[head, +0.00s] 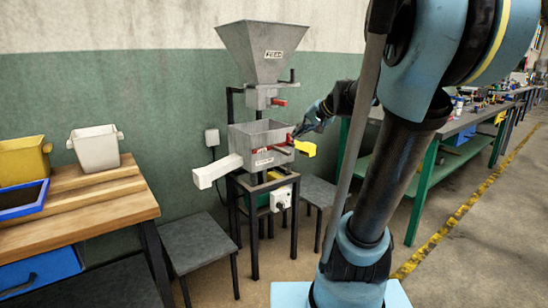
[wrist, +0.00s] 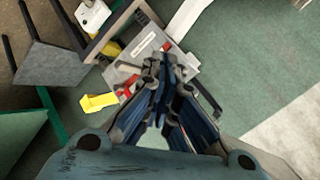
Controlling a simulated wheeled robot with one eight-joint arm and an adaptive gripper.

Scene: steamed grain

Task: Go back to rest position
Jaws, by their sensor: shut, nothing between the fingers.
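My gripper (head: 299,131) is at the right side of the grain machine's grey lower box (head: 252,137), close to a red handle (head: 291,139). I cannot tell whether it touches the handle. In the wrist view my gripper (wrist: 158,75) has its fingers together with nothing between them. The machine has a grey hopper (head: 262,50) on top, with another red handle (head: 279,102) below it. A white chute (head: 217,171) points left and a yellow spout (head: 306,149) points right. The yellow spout also shows in the wrist view (wrist: 98,103).
A wooden table (head: 105,201) at left holds a white bin (head: 96,150), a yellow bin (head: 22,162) and a blue-rimmed tray (head: 22,210). Grey stools (head: 200,245) flank the machine. A green-framed workbench (head: 455,125) stands at right. Open floor (head: 480,260) lies at front right.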

